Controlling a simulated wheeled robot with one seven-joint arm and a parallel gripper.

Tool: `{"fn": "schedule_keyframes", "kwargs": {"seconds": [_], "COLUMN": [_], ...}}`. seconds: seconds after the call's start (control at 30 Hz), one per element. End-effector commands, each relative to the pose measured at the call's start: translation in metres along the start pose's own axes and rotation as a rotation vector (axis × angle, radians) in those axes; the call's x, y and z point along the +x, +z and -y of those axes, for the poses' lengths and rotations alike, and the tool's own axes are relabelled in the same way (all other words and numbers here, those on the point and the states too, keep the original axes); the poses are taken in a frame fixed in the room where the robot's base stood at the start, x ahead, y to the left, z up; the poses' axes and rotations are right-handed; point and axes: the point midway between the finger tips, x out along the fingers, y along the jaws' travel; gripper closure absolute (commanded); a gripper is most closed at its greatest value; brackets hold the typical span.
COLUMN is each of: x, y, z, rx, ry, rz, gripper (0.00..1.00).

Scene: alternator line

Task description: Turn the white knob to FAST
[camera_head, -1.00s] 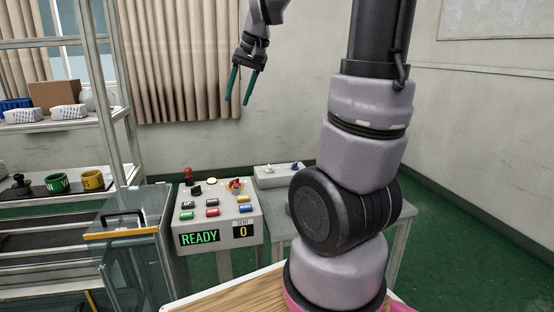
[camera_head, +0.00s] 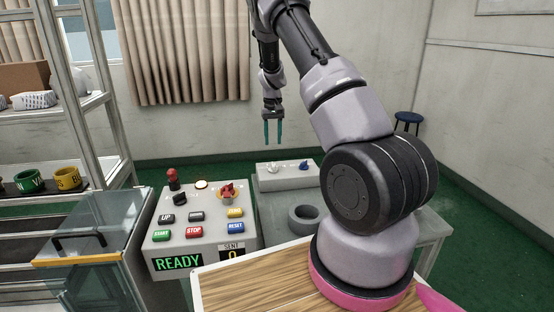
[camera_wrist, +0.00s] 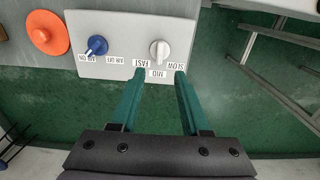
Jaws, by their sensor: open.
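The white knob (camera_wrist: 160,50) is on a light control box (camera_wrist: 115,15), above the labels FAST, MID and SLOW in the wrist view, which appear upside down. Its grip bar runs roughly up and down in that view, in line with MID; its exact setting is hard to tell. The white knob also shows small in the head view (camera_head: 273,168). My gripper (camera_wrist: 160,75) is open and empty, its two green fingers apart with the knob beyond their tips. In the head view my gripper (camera_head: 273,140) hangs above the box, fingers pointing down, clear of the knob.
A blue knob (camera_wrist: 97,45) with AIR ON and AIR OFF labels is beside the white knob. An orange disc (camera_wrist: 47,32) lies beyond it. A grey ring (camera_head: 304,216) lies before the box. A button panel (camera_head: 200,230) reading READY stands left, beside a glass-sided case (camera_head: 90,250).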

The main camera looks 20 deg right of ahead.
Motion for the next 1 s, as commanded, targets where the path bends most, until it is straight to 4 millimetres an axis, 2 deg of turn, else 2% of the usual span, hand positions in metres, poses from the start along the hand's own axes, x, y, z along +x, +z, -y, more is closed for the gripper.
{"fn": "schedule_keyframes", "kwargs": {"seconds": [0.5, 0.7, 1.0], "x": [0.086, 0.101, 0.103], "y": [0.001, 0.0, 0.0], "z": [-0.001, 0.0, 0.0], "rx": [0.001, 0.002, 0.002], "ry": [0.0, 0.0, -0.001], "rz": [0.001, 0.0, -0.001], "gripper": [0.54, 0.54, 0.54]}}
